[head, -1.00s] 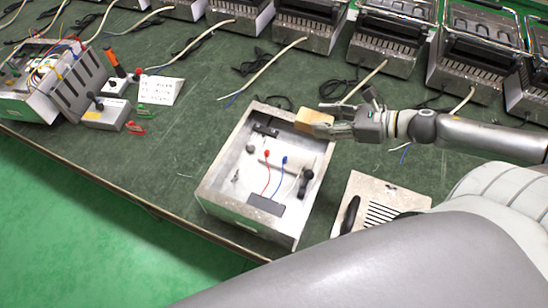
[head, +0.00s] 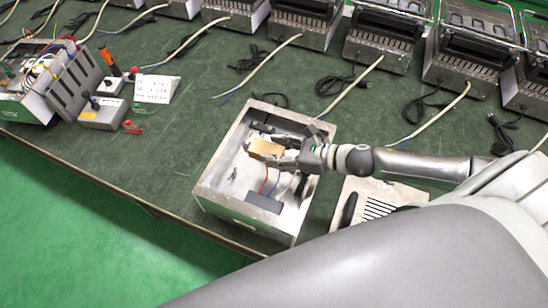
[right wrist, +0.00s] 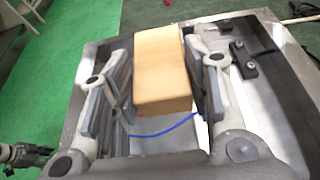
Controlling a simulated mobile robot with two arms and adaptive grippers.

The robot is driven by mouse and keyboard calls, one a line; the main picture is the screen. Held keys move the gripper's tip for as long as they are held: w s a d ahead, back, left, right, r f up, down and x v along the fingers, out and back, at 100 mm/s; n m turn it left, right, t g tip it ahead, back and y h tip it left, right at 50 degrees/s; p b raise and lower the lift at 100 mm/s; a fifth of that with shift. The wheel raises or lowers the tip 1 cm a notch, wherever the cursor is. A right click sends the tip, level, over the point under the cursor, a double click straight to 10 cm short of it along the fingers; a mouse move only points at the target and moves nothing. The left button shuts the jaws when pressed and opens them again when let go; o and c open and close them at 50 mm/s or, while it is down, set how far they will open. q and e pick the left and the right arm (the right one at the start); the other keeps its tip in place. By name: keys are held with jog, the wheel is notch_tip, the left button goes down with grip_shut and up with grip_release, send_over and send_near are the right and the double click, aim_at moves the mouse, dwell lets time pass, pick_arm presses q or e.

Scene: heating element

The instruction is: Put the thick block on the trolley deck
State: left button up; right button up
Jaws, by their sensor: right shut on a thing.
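The thick block (head: 266,147) is a tan, box-shaped piece. My right gripper (head: 282,152) is shut on it and holds it over the open metal box (head: 222,160). In the right wrist view the block (right wrist: 162,72) sits between the two finger pads of the right gripper (right wrist: 162,90), close to the right pad. The block and gripper hide part of the box's inside. I cannot make out a trolley deck in either view. My left gripper does not show in the head view.
Red and blue wires (head: 270,180) lie inside the box below the gripper. A slotted metal panel (head: 375,198) lies to its right. Several metal toasters (head: 384,35) with cables line the back of the green table. A wired unit (head: 45,80) stands at the left.

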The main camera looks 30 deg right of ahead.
jog(key=shift+a+f, duration=0.45)
notch_tip(320, 180, down, 3)
jog(key=shift+a+f+p, duration=0.1)
jog(key=shift+p, duration=0.45)
jog(key=shift+f+b, duration=0.6)
jog(key=shift+f, duration=0.1)
jog(key=o, duration=1.1)
jog(key=shift+c, duration=0.2)
